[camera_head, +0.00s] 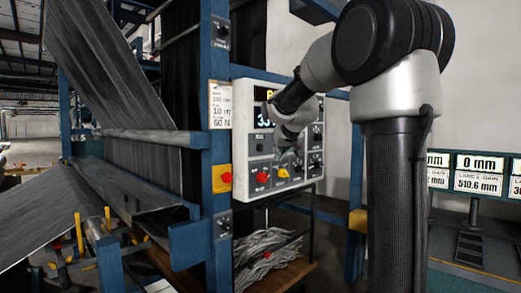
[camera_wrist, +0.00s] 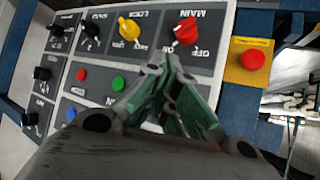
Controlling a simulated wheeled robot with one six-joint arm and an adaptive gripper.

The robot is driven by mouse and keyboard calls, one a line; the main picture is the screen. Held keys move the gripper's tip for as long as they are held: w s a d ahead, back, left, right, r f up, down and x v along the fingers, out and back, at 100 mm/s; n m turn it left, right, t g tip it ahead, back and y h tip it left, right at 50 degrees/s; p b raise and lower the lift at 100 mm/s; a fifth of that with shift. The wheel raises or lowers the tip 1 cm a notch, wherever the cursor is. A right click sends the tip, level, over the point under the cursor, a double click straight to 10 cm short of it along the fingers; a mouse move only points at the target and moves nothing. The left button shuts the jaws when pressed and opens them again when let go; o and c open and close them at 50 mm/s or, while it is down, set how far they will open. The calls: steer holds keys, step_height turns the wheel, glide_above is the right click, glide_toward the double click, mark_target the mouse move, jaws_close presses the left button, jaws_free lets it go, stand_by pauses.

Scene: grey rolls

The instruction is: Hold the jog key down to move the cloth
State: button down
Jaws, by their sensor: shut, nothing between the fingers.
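The cloth (camera_head: 145,165) is a dark grey web running down through the blue frame at left. The white control panel (camera_head: 243,182) stands to its right. My gripper (camera_head: 290,160) is in front of the panel and covers part of its middle. In the wrist view my gripper (camera_wrist: 165,68) is shut and empty, its fingers together over the panel face, which shows upside down. A green button (camera_wrist: 118,84), a red button (camera_wrist: 80,74) and a blue button (camera_wrist: 70,115) lie left of the fingers. I cannot tell which is the jog key; contact is not clear.
A yellow knob (camera_wrist: 129,29) and a red knob (camera_wrist: 187,31) are close to the fingertips. A red button on a yellow box (camera_wrist: 252,61) sits on the blue post. Black knobs (camera_wrist: 92,32) are at the far left. Grey scrap (camera_head: 265,250) lies below the panel.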

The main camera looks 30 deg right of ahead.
steer(key=shift+w+a, duration=0.3)
steer(key=shift+w, duration=0.5)
steer(key=shift+w+a, duration=0.3)
steer(key=shift+w, duration=0.55)
steer(key=shift+w+a, duration=0.3)
steer(key=shift+w, duration=0.5)
steer(key=shift+w+a, duration=0.1)
steer(key=shift+w, duration=0.25)
steer(key=shift+w+a, duration=0.2)
steer(key=shift+w, duration=0.2)
stand_by(3.7)
steer(key=shift+s+d, duration=0.3)
steer(key=shift+s, duration=0.5)
steer(key=shift+s+d, duration=0.3)
steer(key=shift+s, duration=0.5)
steer(key=shift+s+d, duration=0.25)
steer(key=shift+s, duration=0.5)
steer(key=shift+s+d, duration=0.3)
steer(key=shift+s, duration=0.5)
